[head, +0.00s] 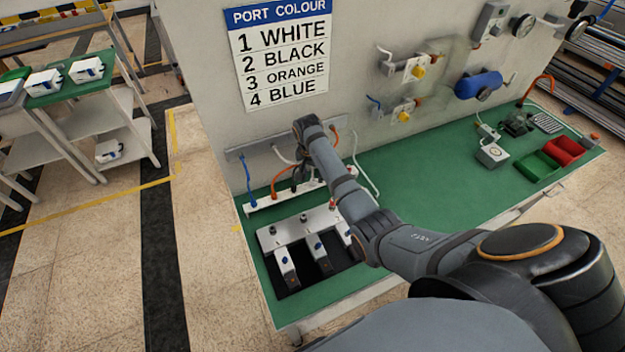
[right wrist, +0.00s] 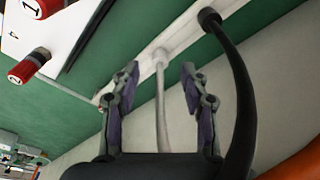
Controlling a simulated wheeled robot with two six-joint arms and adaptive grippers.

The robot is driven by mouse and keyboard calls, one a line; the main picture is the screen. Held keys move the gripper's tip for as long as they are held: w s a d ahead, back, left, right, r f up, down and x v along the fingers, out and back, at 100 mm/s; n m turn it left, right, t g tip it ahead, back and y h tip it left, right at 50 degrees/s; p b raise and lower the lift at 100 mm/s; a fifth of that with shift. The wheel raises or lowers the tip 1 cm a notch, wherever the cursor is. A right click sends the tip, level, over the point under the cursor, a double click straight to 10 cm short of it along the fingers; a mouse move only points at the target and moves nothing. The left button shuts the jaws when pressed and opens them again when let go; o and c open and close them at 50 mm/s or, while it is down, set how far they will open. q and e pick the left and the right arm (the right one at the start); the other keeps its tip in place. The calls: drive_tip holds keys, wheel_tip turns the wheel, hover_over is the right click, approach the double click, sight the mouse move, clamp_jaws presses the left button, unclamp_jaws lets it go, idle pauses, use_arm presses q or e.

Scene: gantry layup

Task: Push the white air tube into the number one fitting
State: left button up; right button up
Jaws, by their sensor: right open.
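The white air tube (right wrist: 161,105) stands with its end in a collar on a white rail (right wrist: 178,37). My right gripper (right wrist: 160,70) is open, with one finger on each side of the white tube in the right wrist view; I see no clear contact. In the head view my right arm covers most of this gripper by the rail (head: 262,201). A red fitting marked 1 (right wrist: 46,7) shows at the top left of the right wrist view, on a white block. My left gripper is not in view.
A black tube (right wrist: 236,90) rises from the rail close to the right finger. A second red fitting (right wrist: 28,68) is at left. In the head view, a blue tube (head: 248,180) stands at the rail's left end, and a sign (head: 282,55) lists 1 as white. The green bench (head: 430,165) is clear in the middle.

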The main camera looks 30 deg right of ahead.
sight(313, 181)
wheel_tip(313, 181, down, 2)
drive_tip(key=shift+d+f, duration=0.15)
drive_tip(key=shift+w+f, duration=0.1)
drive_tip(key=shift+f, duration=0.2)
drive_tip(key=c, duration=0.9)
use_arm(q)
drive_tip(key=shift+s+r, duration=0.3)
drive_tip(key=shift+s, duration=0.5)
use_arm(e)
clamp_jaws()
drive_tip(key=shift+r, duration=0.15)
